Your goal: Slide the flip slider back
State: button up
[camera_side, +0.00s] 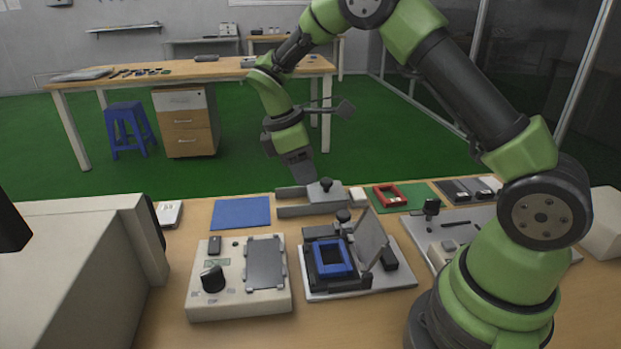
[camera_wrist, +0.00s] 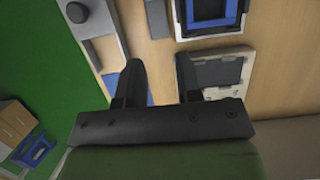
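A fixture on a white base plate (camera_side: 400,277) stands mid-table; I take it to be the flip slider. It has a dark holder with a blue square frame (camera_side: 334,258), a grey plate (camera_side: 369,240) tilted up at its right, and a black knob (camera_side: 343,216) behind. The blue frame also shows at the top of the wrist view (camera_wrist: 233,12). My gripper (camera_side: 303,176) hangs pointing down behind the fixture, over the table's far side. Its two fingers stand apart in the wrist view (camera_wrist: 158,68), with nothing between them.
A grey metal fixture with a knob (camera_side: 326,185) stands close to my gripper; touching cannot be told. A control box (camera_side: 240,303) with a dial stands left of the base plate. A blue mat (camera_side: 241,212) lies behind it. A red frame (camera_side: 387,196) lies on a green mat.

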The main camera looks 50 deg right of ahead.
aim_at(343, 213)
jog(key=o, duration=0.4)
jog(key=s+d+f+m+g+y, duration=0.1)
jog(key=d+m+y, duration=0.1)
jog(key=d+m, duration=0.4)
jog(key=shift+f+m+g, duration=0.35)
jog(key=shift+m+g, duration=0.05)
jog(key=shift+m, duration=0.8)
jog(key=shift+m+y, duration=0.3)
jog(key=x, duration=1)
jog(key=shift+d+r, duration=0.1)
jog(key=shift+d, duration=0.1)
